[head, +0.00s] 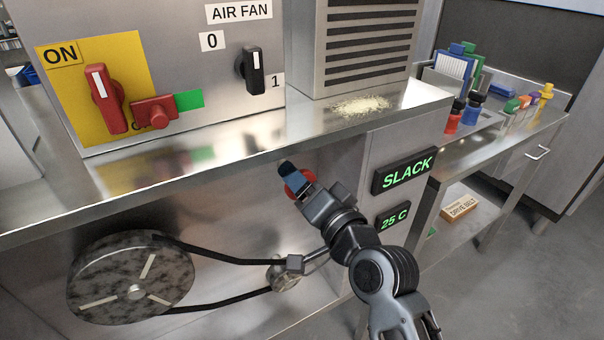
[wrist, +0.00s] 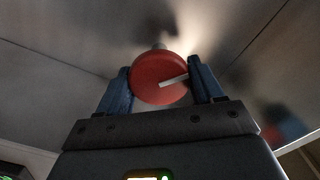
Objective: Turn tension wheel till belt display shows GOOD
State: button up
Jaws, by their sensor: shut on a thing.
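The red tension wheel (wrist: 150,84) sits between the two blue fingers of my gripper (wrist: 160,82) in the wrist view, and the fingers are shut on its sides. A pale mark on its face points to the right and slightly up. In the head view the red wheel (head: 299,183) shows only partly behind my gripper (head: 293,177), under the metal counter edge. The belt display (head: 405,171) reads SLACK in green. The black belt (head: 222,259) runs from a large mottled pulley (head: 112,283) to a small pulley (head: 284,277) partly hidden by my arm.
The counter's front edge (head: 200,178) runs just above my gripper. A second display (head: 393,217) reads 25 C. A red ON switch (head: 103,98) and an air fan switch (head: 252,70) are above. A drive belt box (head: 462,206) lies on a low shelf at the right.

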jog(key=m+p, duration=0.1)
jog(key=m, duration=0.1)
jog(key=m+p, duration=0.1)
jog(key=shift+w+d+r+m, duration=0.1)
jog(key=shift+d+r+m, duration=0.05)
jog(key=shift+m, duration=0.25)
jog(key=shift+f+m+p, duration=0.15)
jog(key=shift+m+p, duration=0.5)
jog(key=shift+m, duration=0.5)
jog(key=shift+f+m+p, duration=0.1)
jog(key=shift+m+p, duration=0.55)
jog(key=shift+m, duration=0.5)
jog(key=shift+d, duration=0.1)
jog(key=o, duration=1)
jog(key=b+v, duration=0.1)
jog(key=v, duration=0.6)
jog(key=shift+s+d, duration=0.15)
jog(key=shift+s, duration=0.2)
